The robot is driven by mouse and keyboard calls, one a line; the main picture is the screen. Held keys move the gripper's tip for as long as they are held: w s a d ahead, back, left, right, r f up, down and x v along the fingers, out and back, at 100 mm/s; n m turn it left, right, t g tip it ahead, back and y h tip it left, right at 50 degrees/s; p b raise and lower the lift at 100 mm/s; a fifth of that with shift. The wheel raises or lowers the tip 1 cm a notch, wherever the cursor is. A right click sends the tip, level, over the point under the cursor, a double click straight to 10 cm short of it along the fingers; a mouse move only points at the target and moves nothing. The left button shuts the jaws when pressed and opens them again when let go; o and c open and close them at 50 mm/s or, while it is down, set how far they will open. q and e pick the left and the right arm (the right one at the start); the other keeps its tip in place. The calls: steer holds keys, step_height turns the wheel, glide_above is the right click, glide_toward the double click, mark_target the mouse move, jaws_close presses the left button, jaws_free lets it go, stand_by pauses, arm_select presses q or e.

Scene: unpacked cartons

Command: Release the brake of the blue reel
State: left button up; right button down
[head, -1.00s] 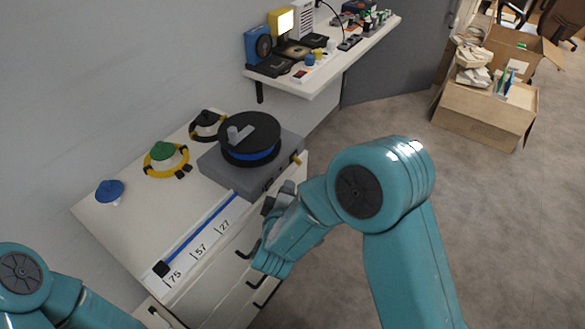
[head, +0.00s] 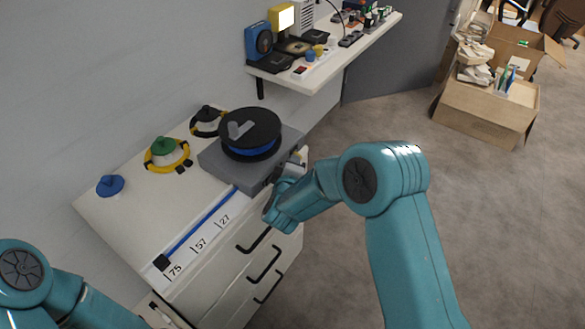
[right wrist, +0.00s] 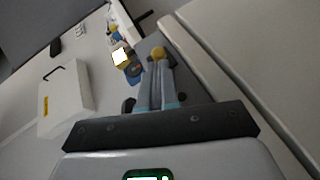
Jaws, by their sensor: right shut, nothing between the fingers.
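The blue reel (head: 250,149) has black flanges and a grey piece on top, and sits on a grey base (head: 228,172) on the white cabinet. A blue strip (head: 200,228) runs from it to a black end (head: 162,262) by the label 75. My right gripper (head: 301,154) is shut and empty at the right side of the base. In the right wrist view, a yellow knob (right wrist: 157,52) on the base lies just beyond the shut fingertips (right wrist: 157,64); I cannot tell whether they touch. In the head view the gripper hides this knob. My left gripper is out of view.
On the cabinet top (head: 130,222) stand a blue-capped piece (head: 110,186), a green-capped reel with a yellow ring (head: 166,153) and a black one (head: 207,121). A shelf (head: 310,82) with devices hangs behind. Black drawer handles (head: 264,263) stick out in front. Open cartons (head: 485,112) stand on the floor.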

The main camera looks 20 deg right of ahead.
mark_target(302, 158)
steer(key=shift+s+d+n+t+y+b, duration=0.1)
steer(key=shift+d+n+t+y+b, duration=0.3)
steer(key=shift+n+y, duration=0.35)
steer(key=d+n+y+b, duration=0.1)
steer(key=y+b, duration=0.1)
steer(key=n+y+b, duration=0.1)
steer(key=b, duration=0.1)
steer(key=d+n+y+b, duration=0.1)
steer(key=n+y+b, duration=0.1)
steer(key=shift+d+f+t+y, duration=0.25)
steer(key=shift+d+t+y, duration=0.05)
steer(key=shift+y, duration=0.05)
steer(key=shift+a+r, duration=0.1)
steer(key=shift+r, duration=0.15)
